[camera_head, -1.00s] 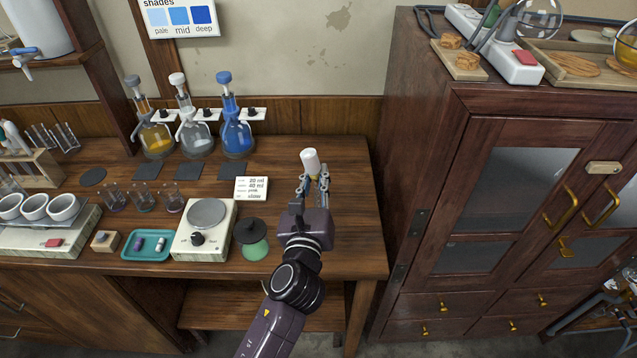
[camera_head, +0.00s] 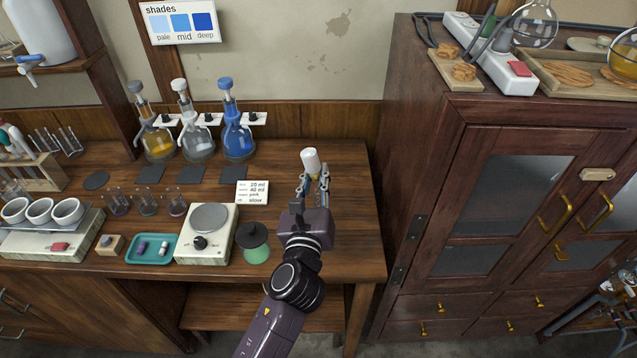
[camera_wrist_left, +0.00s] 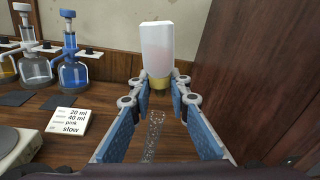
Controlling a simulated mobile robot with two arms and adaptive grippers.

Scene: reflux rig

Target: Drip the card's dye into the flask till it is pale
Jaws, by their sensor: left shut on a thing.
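My left gripper (camera_head: 313,190) is shut on a white, faintly pink bottle (camera_head: 311,160) and holds it above the right part of the bench. In the left wrist view the bottle (camera_wrist_left: 158,45) stands nearly upright between the fingertips (camera_wrist_left: 158,85), with a yellow collar at its lower end. A clear glass piece (camera_wrist_left: 153,135) shows between the fingers; I cannot tell what it belongs to. The card (camera_head: 252,192) lies on the bench and reads 20 ml, 40 ml, pink, slow. The shades chart (camera_head: 180,22) on the wall shows pale, mid and deep. My right gripper is out of view.
Three dispenser bottles hold yellow (camera_head: 158,143), clear (camera_head: 198,145) and blue (camera_head: 239,140) liquid. A hotplate (camera_head: 207,235), green jar (camera_head: 254,243), teal tray (camera_head: 152,249) and small glasses (camera_head: 146,203) stand in front. A tall cabinet (camera_head: 445,180) bounds the right side.

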